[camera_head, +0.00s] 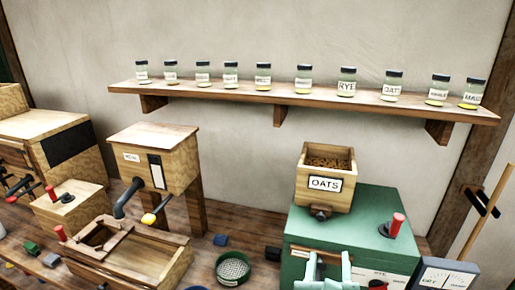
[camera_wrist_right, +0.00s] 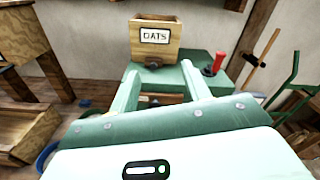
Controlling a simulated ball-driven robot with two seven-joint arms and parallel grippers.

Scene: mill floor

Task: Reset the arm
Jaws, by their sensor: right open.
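My right gripper (camera_head: 328,262) shows at the bottom of the head view, in front of the green machine (camera_head: 345,225). Its two pale green fingers point up and stand well apart with nothing held between them. In the right wrist view the gripper (camera_wrist_right: 159,72) is also open, with the front of the green machine (camera_wrist_right: 165,83) visible between and beyond the fingers. A wooden hopper labelled OATS (camera_head: 325,185) sits on top of the machine and holds brown grain. I cannot tell whether the fingers touch the machine. My left gripper is out of view.
A wooden trough (camera_head: 170,270), a round sieve (camera_head: 233,268) and small blocks lie to the left. A shelf (camera_head: 280,97) of labelled jars runs along the wall.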

